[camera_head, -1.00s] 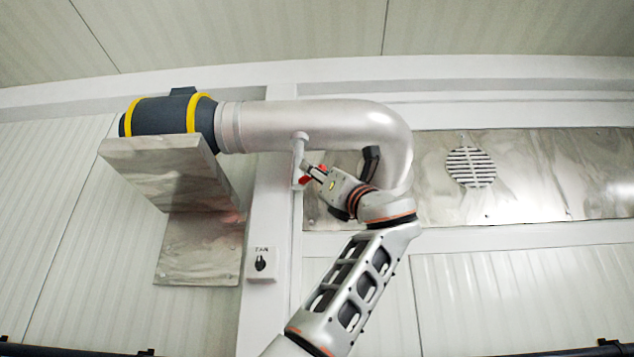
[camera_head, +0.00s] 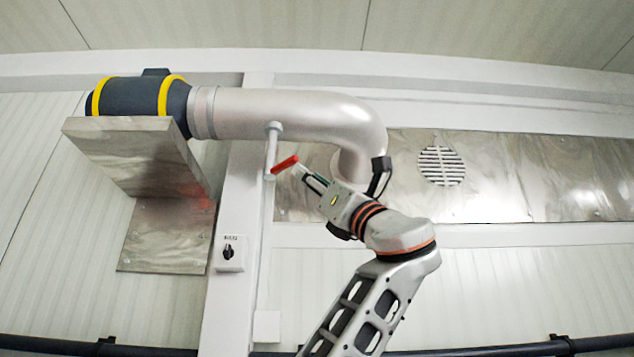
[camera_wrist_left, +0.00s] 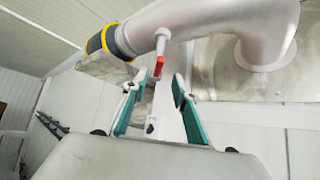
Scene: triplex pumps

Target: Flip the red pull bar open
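The red pull bar (camera_head: 285,164) sticks out sideways near the lower end of a pale vertical rod (camera_head: 271,150) under the silver pipe (camera_head: 290,112). It slants up to the right in the head view. My left gripper (camera_head: 304,174) is just right of and below the bar's free end, pointing up left at it. In the left wrist view the gripper (camera_wrist_left: 154,88) has its teal fingers apart with nothing held. There the red bar (camera_wrist_left: 158,67) appears between the fingertips, seemingly just beyond them. My right gripper is not in view.
A dark hose coupling with yellow bands (camera_head: 135,96) and a metal bracket (camera_head: 135,150) are at left. A switch box (camera_head: 229,253) is on the white post. A metal panel with a round vent (camera_head: 441,166) is at right. The space below the bar looks clear.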

